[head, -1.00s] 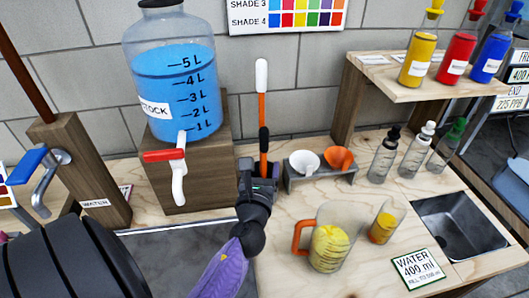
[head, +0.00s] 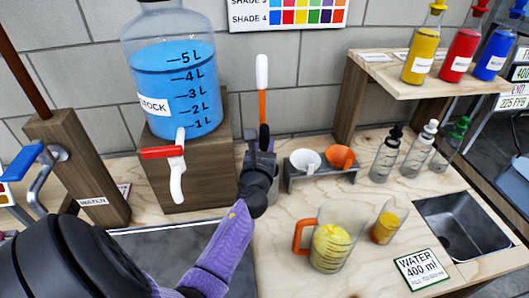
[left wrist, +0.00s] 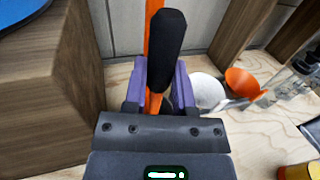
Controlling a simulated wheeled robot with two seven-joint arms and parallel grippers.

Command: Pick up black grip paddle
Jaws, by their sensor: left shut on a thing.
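The paddle (head: 262,75) stands upright near the back wall, with a white tip, an orange shaft and a black grip (head: 264,133). My left gripper (head: 261,150) is at the black grip and hides the lower part of the paddle. In the left wrist view the black grip (left wrist: 167,45) and orange shaft stand between the purple fingers (left wrist: 158,90), which are shut on the paddle. The paddle's lower end is hidden. My right gripper is not in view.
A blue stock jug (head: 176,85) on a wooden block (head: 205,165) stands just left of the paddle. A holder with white (head: 305,160) and orange (head: 341,157) funnels is close on the right. A pitcher (head: 335,240) and a beaker (head: 388,222) stand nearer the front.

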